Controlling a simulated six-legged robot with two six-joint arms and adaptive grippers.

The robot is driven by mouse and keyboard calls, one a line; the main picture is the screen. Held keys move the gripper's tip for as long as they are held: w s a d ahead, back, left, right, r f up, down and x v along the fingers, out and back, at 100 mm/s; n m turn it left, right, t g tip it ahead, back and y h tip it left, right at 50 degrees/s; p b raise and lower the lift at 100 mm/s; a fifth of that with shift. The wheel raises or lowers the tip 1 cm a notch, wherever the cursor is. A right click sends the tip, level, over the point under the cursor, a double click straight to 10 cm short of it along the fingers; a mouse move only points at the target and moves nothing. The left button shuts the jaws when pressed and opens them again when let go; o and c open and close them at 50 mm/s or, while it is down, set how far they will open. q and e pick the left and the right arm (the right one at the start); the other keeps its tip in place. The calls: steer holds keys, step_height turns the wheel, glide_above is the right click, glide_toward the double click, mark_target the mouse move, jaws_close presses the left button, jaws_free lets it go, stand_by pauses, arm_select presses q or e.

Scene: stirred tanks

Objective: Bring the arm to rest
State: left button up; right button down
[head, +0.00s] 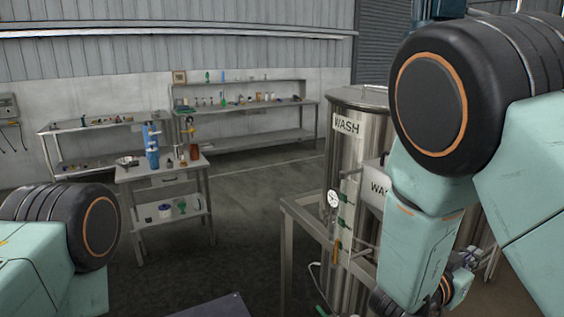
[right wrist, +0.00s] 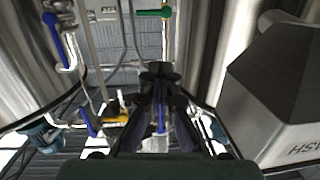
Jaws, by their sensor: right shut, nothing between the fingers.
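My right arm comes in from the right of the head view, with its teal links and dark joint in front of the steel tank (head: 345,160) marked WASH. Only a small part of my right gripper (head: 468,258) shows low behind the forearm. In the right wrist view the dark fingers of this gripper (right wrist: 160,75) are together at the middle, with nothing held between them. My left arm shows only as a teal link and dark joint at the lower left. My left gripper is outside both views.
Blue-handled (right wrist: 52,30) and green-handled (right wrist: 153,13) valves and pipes lie around the right gripper in its wrist view. A grey box (right wrist: 275,95) is close at right. A steel stand (head: 285,205) borders the tank. A small table (head: 135,176) stands mid-left; floor between is open.

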steer(key=s+a+f+n+g+y+b, duration=0.1)
steer(key=s+a+f+n+y+b, duration=0.25)
steer(key=f, duration=0.65)
steer(key=s+a+f+n+y+b, duration=0.2)
steer(key=f+n+y+b, duration=0.15)
steer(key=f, duration=0.65)
steer(key=s+a+f+n+g+y+b, duration=0.1)
steer(key=s+a+f+n+y+b, duration=0.2)
steer(key=f, duration=0.7)
steer(key=s+a+f+g+y+b, duration=0.2)
steer(key=s+f+b, duration=0.5)
steer(key=s+f, duration=0.4)
steer(key=s+a+f+n+g+y+b, duration=0.1)
steer(key=s+f+g+y+b, duration=0.1)
steer(key=s+f+g+b, duration=0.3)
steer(key=s+f+b, duration=0.3)
steer(key=s+f, duration=0.4)
steer(key=f, duration=0.3)
steer(key=shift+s+a, duration=0.3)
steer(key=shift+a, duration=0.05)
